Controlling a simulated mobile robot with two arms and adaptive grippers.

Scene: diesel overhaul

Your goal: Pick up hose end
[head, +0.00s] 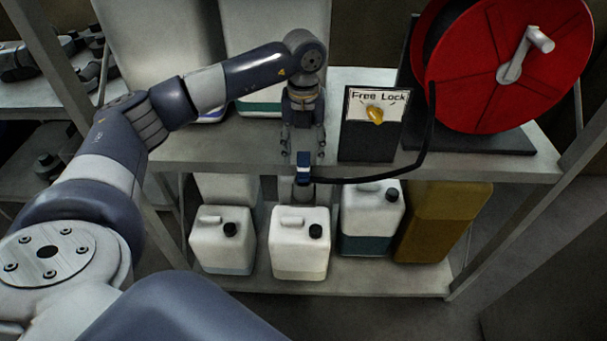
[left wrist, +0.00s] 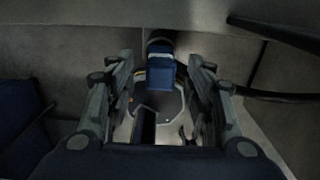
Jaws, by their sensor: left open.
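The hose end (head: 303,168) has a blue block with a grey part below it, and hangs at the front edge of the shelf. In the left wrist view the blue hose end (left wrist: 160,72) is between the two fingers, with gaps at both sides. My left gripper (head: 303,150) points down over it, open, its fingers on either side of the blue block. The black hose (head: 365,180) runs right from the hose end and up to the red reel (head: 510,60). My right gripper is not in view.
A "Free Lock" box (head: 371,128) with a yellow knob stands right of the gripper on the upper shelf (head: 235,150). Several white jugs (head: 300,250) and a yellow container (head: 440,220) stand on the lower shelf. Large white containers (head: 160,40) stand behind my left arm.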

